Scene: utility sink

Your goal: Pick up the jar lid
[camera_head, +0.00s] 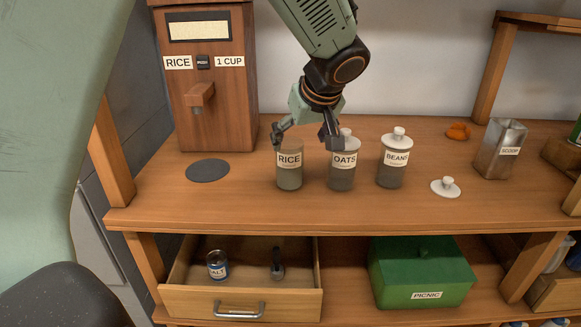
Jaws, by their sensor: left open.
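A white jar lid (445,187) with a knob lies on the wooden counter, right of the jars. My left gripper (306,137) is open and empty, well left of that lid. Its fingers reach down at the top of the RICE jar (289,172), one near its left edge and one in front of the OATS jar's upper left. I see no lid on the RICE jar, and the gripper partly covers its top. The OATS jar (341,176) and the BEANS jar (391,166) have white knobbed lids on. My right gripper is not in view.
A wooden RICE dispenser (213,90) stands at the back left, with a dark round pad (207,170) before it. A metal scoop holder (499,150) and an orange item (458,131) are at the right. Below are an open drawer (241,301) and a green PICNIC box (422,272).

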